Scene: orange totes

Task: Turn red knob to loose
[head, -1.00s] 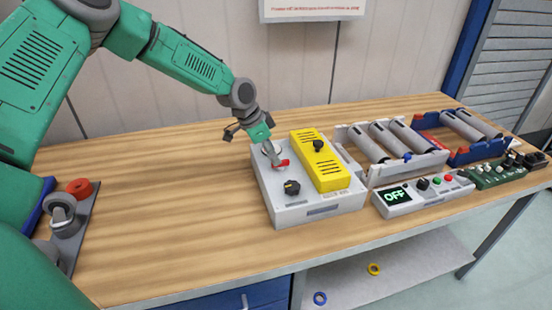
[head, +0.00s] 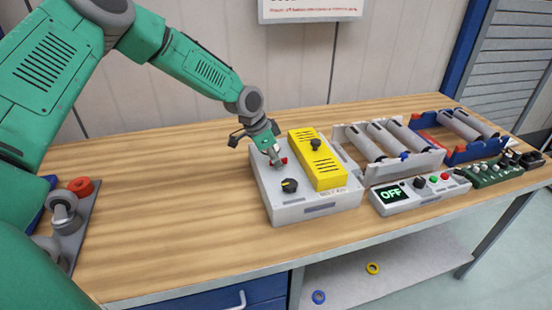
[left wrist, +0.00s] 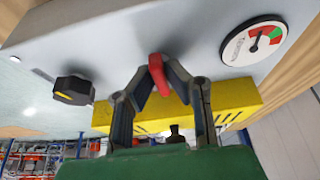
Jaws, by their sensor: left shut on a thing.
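The red knob (left wrist: 159,74) is on the top face of the grey box (head: 308,206). In the left wrist view it sits between the fingertips of my left gripper (left wrist: 160,82), which is shut on it. In the head view my left gripper (head: 276,160) reaches down onto the box and hides most of the red knob (head: 284,160). A round dial (left wrist: 253,41) with red and green sectors and a needle shows in the left wrist view. A black knob (head: 289,185) with a yellow mark stands near the box's front. My right gripper is not in view.
A yellow block (head: 318,160) with a black knob lies on the box beside the gripper. A control panel (head: 420,194) reading OFF and racks of grey rollers (head: 383,144) stand to the right.

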